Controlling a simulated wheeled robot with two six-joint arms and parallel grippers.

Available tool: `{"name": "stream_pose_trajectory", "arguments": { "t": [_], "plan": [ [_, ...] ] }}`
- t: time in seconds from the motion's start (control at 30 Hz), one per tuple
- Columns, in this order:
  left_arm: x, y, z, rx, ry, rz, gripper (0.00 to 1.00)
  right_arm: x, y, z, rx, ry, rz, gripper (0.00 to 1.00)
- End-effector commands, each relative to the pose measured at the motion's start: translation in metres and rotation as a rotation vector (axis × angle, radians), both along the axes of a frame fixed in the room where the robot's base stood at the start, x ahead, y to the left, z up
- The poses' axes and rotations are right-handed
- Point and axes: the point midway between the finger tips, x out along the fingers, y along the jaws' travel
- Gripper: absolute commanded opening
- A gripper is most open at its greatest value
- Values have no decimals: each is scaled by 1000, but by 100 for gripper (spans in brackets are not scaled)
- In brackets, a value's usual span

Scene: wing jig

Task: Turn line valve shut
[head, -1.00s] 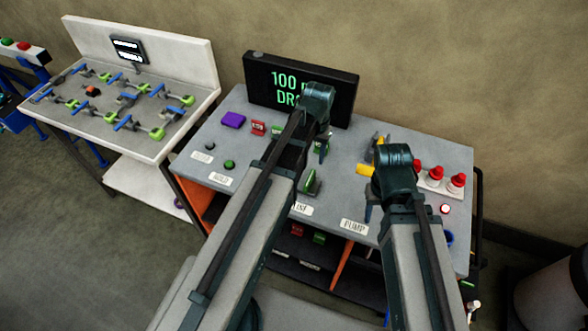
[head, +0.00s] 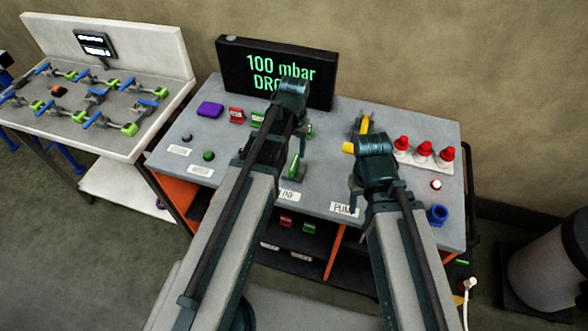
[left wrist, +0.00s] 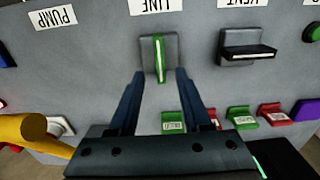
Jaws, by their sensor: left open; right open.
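The line valve is a green lever (head: 294,167) on a grey base, behind the LINE label. In the left wrist view the lever (left wrist: 160,60) stands lengthwise on its base, pointing towards the label (left wrist: 155,4). My left gripper (left wrist: 159,74) is open, its two fingertips on either side of the lever's near end with gaps visible; I cannot tell its height above the lever. In the head view my left wrist hides most of its fingers. My right gripper (head: 355,190) is open above the panel near the PUMP label (head: 344,210), its fingers partly hidden.
A black screen (head: 240,70) at the back reads 100 mbar. The vent valve (left wrist: 248,47) sits beside the line valve. Red and green tags (left wrist: 173,123) lie nearby. A yellow part (head: 364,123), several red-capped items (head: 423,149) and a blue cup (head: 437,214) are at right.

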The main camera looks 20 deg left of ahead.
Motion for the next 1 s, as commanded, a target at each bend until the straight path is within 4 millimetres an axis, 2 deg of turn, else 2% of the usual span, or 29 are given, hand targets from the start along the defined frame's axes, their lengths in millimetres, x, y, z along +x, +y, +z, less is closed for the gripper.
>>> {"name": "stream_pose_trajectory", "arguments": {
  "t": [0.03, 0.4, 0.6, 0.87, 1.0],
  "plan": [
    [0, 0, -15, 0, 0, 0, 49, 0, 0, -15, 0, 0, 0, 50],
    [0, 0, -63, 0, 0, 0, 49, 0, 0, -63, 0, 0, -3, 50],
    [0, 0, -73, 0, 0, 0, 49, 0, 0, -73, 0, 0, -3, 50],
    [0, 0, -72, 0, 0, 0, 49, 0, 0, -72, 0, 0, -3, 50],
    [0, 0, -72, 0, 0, 0, 25, 0, 0, -72, 0, 0, -3, 50]
  ]
}}
